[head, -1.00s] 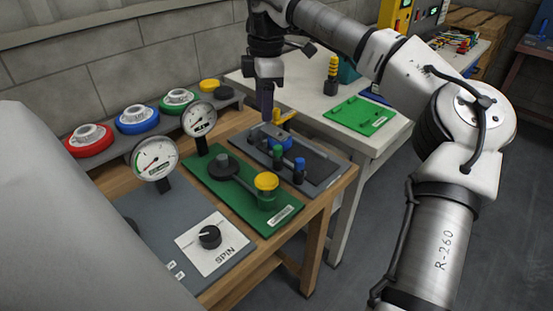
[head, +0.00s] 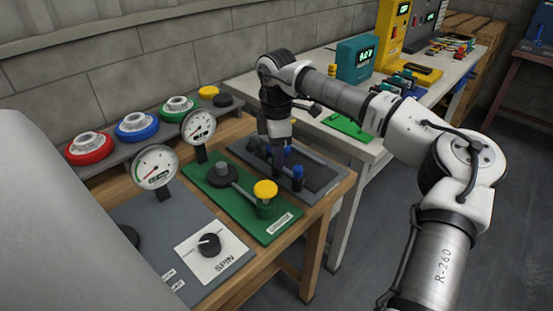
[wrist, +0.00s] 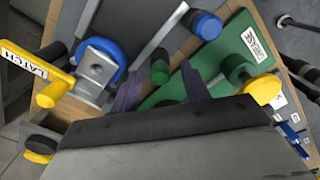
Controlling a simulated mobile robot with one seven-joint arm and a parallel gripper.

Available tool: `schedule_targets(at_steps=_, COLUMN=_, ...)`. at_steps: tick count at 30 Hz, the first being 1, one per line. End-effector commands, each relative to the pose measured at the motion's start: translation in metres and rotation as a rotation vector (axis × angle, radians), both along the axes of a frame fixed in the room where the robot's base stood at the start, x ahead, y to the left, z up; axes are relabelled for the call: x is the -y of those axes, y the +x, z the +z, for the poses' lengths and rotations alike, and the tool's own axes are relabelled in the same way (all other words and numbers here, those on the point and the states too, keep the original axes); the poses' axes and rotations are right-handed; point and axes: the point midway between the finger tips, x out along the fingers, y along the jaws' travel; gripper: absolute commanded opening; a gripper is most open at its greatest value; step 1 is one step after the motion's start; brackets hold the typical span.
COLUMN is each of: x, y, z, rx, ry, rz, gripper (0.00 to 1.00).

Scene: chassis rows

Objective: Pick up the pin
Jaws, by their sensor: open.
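Two upright pegs are on the dark grey panel (head: 322,187); which one is the pin I cannot tell. In the head view my gripper (head: 279,168) points down over the panel and hides the green peg.
A yellow latch handle (wrist: 52,94) and a blue disc with a metal bracket (wrist: 97,65) are close to the left finger in the wrist view. A green board (head: 278,221) with a yellow knob (head: 265,190) lies beside the panel. Two gauges (head: 154,167) stand further left.

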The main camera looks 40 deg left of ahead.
Motion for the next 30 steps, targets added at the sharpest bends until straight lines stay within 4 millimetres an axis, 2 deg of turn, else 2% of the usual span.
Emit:
schedule_targets(at_steps=4, x=-0.0006, y=-0.0010, z=-0.0135, rx=0.000, ry=0.001, rz=0.002, gripper=0.46)
schedule_targets(at_steps=11, x=-0.0007, y=-0.0011, z=-0.0154, rx=0.000, ry=0.001, rz=0.002, gripper=0.46)
schedule_targets(at_steps=22, x=-0.0007, y=-0.0012, z=-0.0151, rx=0.000, ry=0.001, rz=0.002, gripper=0.00)
schedule_targets(at_steps=30, x=-0.0008, y=-0.0011, z=-0.0138, rx=0.001, ry=0.002, rz=0.002, gripper=0.00)
